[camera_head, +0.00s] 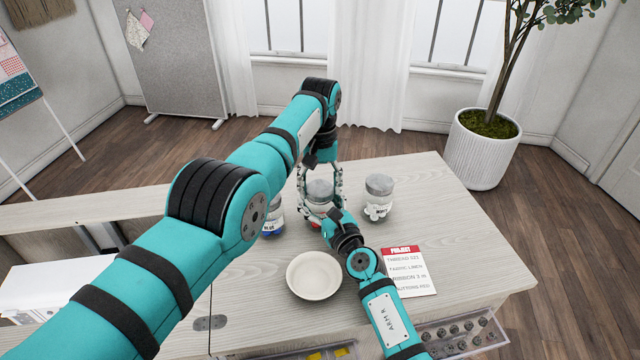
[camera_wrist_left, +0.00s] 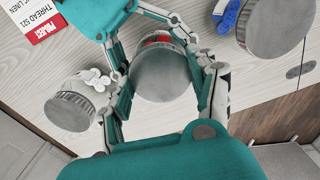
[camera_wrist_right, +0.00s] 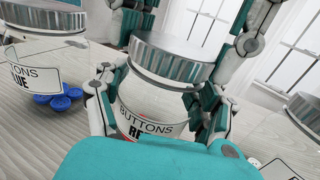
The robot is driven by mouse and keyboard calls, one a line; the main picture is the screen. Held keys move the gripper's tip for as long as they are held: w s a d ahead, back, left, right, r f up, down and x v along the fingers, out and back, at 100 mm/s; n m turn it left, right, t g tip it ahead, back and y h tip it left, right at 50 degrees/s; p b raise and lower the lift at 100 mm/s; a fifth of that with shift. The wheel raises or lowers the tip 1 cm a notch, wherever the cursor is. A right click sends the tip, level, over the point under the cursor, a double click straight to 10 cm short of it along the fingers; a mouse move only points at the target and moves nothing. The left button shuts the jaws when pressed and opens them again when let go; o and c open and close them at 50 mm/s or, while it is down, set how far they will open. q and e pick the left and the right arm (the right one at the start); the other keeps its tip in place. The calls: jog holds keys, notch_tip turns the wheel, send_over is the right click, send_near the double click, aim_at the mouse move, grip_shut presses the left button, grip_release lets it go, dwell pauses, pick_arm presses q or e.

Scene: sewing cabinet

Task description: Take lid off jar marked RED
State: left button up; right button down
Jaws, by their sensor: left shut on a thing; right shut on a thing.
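The RED jar (camera_wrist_right: 150,115) stands upright on the cabinet top, with a "BUTTONS RE…" label and red buttons (camera_wrist_left: 158,41) inside. Its round silver lid (camera_wrist_right: 173,60) appears seated on the jar's mouth; it also shows from above in the left wrist view (camera_wrist_left: 167,76). My left gripper (camera_head: 319,184) reaches down from above, shut on the lid with a finger on each side. My right gripper (camera_head: 320,222) comes from the front, low down, shut on the jar's body. The arms hide part of the jar in the head view.
A blue-button jar (camera_head: 272,222) stands close on the left, and a white-button jar (camera_head: 378,196) on the right, both lidded. An empty white bowl (camera_head: 314,276) sits in front, beside a project card (camera_head: 408,271). The cabinet top's (camera_head: 465,235) right side is clear.

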pick_arm(q)
jog(key=o, duration=1.3)
